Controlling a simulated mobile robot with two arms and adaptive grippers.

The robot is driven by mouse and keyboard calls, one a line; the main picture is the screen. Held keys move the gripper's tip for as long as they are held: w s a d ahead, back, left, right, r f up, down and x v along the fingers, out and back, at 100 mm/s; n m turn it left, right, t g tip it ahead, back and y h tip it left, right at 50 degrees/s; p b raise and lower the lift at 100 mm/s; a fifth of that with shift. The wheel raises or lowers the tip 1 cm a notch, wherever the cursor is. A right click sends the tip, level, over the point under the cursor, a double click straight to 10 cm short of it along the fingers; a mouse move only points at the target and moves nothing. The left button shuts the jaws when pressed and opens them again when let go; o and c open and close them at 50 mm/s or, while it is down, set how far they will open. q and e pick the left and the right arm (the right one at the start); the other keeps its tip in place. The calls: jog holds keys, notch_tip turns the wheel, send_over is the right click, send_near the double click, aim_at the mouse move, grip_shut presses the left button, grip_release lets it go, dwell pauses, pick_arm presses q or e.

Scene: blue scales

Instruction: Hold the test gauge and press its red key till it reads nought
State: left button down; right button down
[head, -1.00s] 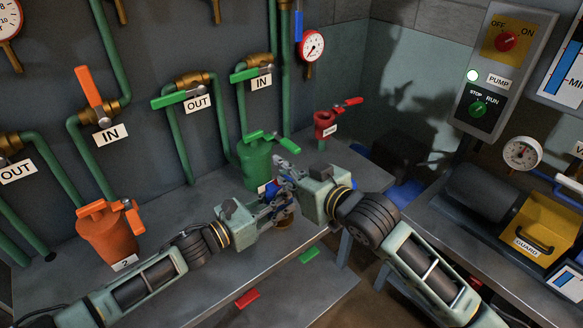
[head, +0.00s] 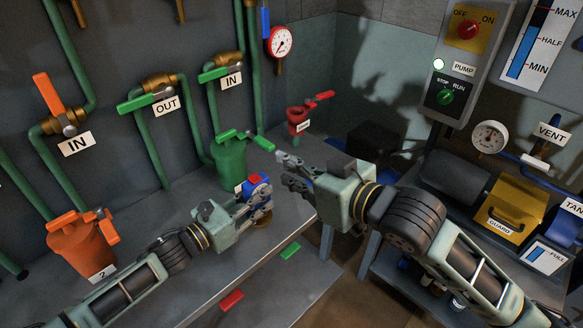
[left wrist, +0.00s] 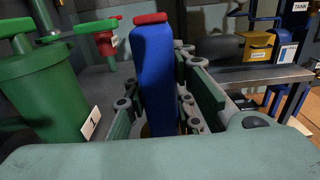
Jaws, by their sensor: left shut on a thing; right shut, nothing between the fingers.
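The test gauge is a blue upright body (head: 254,181) with a red key (head: 257,177) on top. My left gripper (head: 262,196) is shut on it, above the bench in front of the green pot. In the left wrist view the gauge (left wrist: 155,80) stands tall between the fingers, its red key (left wrist: 151,18) at the upper end. A little brass shows below it. Its reading face is hidden in both views. My right gripper (head: 287,171) is shut and empty, just right of the gauge and apart from it, its fingers pointing left towards the key.
The green pot (head: 230,162) with a green handle stands close behind the left gripper. An orange pot (head: 80,248) is at the left. A red valve piece (head: 299,120) stands at the bench's far end. The pump bench with a yellow guard (head: 503,208) is at the right.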

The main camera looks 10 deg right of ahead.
dwell(0.3)
pick_arm(q)
jog(key=c, duration=1.4)
grip_release()
jog(key=v, duration=1.2)
